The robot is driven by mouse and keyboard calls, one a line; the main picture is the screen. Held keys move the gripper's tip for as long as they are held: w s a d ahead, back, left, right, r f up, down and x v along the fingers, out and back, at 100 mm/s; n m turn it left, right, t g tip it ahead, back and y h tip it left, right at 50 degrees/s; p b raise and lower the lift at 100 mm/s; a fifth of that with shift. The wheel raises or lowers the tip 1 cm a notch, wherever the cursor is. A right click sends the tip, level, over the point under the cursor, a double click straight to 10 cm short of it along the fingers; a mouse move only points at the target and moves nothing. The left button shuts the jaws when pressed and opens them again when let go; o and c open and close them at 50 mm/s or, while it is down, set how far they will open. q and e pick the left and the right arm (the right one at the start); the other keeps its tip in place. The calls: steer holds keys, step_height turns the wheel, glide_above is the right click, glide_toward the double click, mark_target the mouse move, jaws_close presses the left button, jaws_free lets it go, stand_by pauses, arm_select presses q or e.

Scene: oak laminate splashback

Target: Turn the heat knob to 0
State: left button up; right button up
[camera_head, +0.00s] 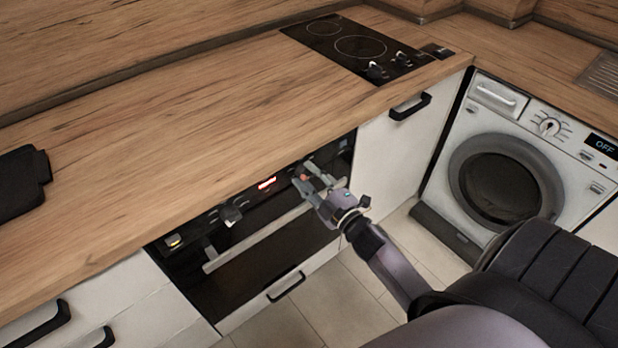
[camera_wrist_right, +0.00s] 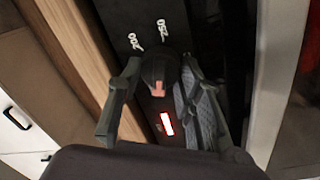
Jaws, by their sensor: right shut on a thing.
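The oven's heat knob (camera_wrist_right: 156,70) is a dark round dial with a pinkish pointer. In the right wrist view it sits between the two fingers of my right gripper (camera_wrist_right: 161,78), with printed white numbers, apparently 200 and 250, beside it. In the head view my right gripper (camera_head: 316,182) is at the right part of the black oven's control panel, shut on this knob and hiding most of it. I cannot read the pointer's exact setting. My left gripper is not in view.
A second oven knob (camera_head: 230,213) and a lit red display (camera_head: 267,183) are left of my right gripper. The oven handle (camera_head: 257,238) runs below the panel. The wooden counter (camera_head: 190,120) overhangs above, with a hob (camera_head: 355,47). A washing machine (camera_head: 505,180) stands right.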

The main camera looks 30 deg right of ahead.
steer(key=n, duration=0.4)
steer(key=shift+f+y+b, duration=0.1)
steer(key=shift+y+b, duration=0.2)
steer(key=shift+b, duration=0.1)
steer(key=shift+n+b, duration=0.5)
steer(key=shift+n, duration=1.5)
steer(key=o, duration=1.2)
steer(key=s, duration=0.8)
steer(key=s+d, duration=0.1)
steer(key=s, duration=0.3)
steer(key=shift+d+f, duration=0.1)
steer(key=shift+f, duration=0.25)
